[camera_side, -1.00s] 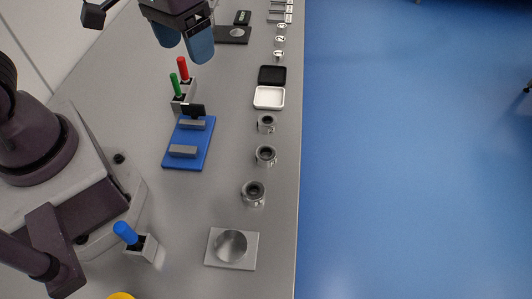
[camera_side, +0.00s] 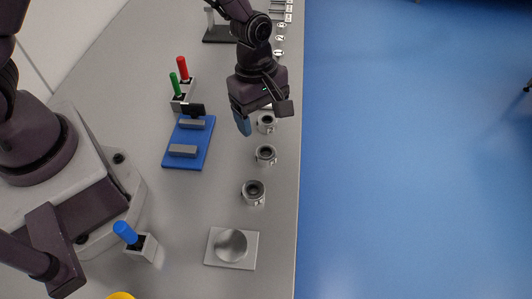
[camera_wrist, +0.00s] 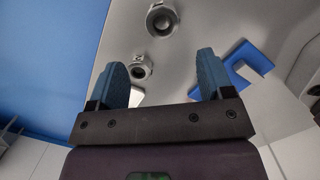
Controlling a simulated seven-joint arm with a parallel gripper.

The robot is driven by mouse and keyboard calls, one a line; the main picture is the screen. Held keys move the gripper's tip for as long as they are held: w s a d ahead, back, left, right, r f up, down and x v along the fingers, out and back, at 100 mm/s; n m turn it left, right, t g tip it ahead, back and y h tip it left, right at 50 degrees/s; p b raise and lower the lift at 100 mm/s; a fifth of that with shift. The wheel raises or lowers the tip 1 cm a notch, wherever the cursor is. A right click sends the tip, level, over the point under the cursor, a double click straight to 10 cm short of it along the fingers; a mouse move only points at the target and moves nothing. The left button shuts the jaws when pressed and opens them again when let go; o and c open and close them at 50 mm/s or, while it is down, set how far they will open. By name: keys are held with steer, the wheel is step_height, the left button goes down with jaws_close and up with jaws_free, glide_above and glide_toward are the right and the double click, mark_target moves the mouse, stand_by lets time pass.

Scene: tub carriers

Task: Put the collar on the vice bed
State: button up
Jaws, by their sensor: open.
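Three silvery ring-shaped collars stand in a row along the table's right side: a far one (camera_side: 267,123), a middle one (camera_side: 265,155) and a near one (camera_side: 253,194). I cannot tell which the task means. The blue vice bed (camera_side: 201,152) with two grey jaw blocks lies left of them, with no collar on it. My gripper (camera_side: 242,123) is open and empty, pointing down just left of the far collar. In the wrist view its fingers (camera_wrist: 162,65) are spread, with one collar (camera_wrist: 141,67) near the left finger and another collar (camera_wrist: 161,20) beyond. Part of the blue vice bed (camera_wrist: 240,67) shows by the right finger.
A block with green and red handles (camera_side: 182,98) stands behind the vice bed. A blue-handled tool (camera_side: 126,232) stands in a holder at front left. A grey plate with a round disc (camera_side: 231,247) lies at the front. The table's edge runs close right of the collars.

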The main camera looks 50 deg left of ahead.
mark_target(266, 150)
steer(key=f, duration=0.3)
steer(key=d+f, duration=0.1)
steer(key=f, duration=0.5)
steer(key=shift+s+d, duration=0.2)
steer(key=shift+d, duration=0.1)
steer(key=shift+c, duration=0.2)
steer(key=c, duration=1.2)
steer(key=shift+r, duration=0.15)
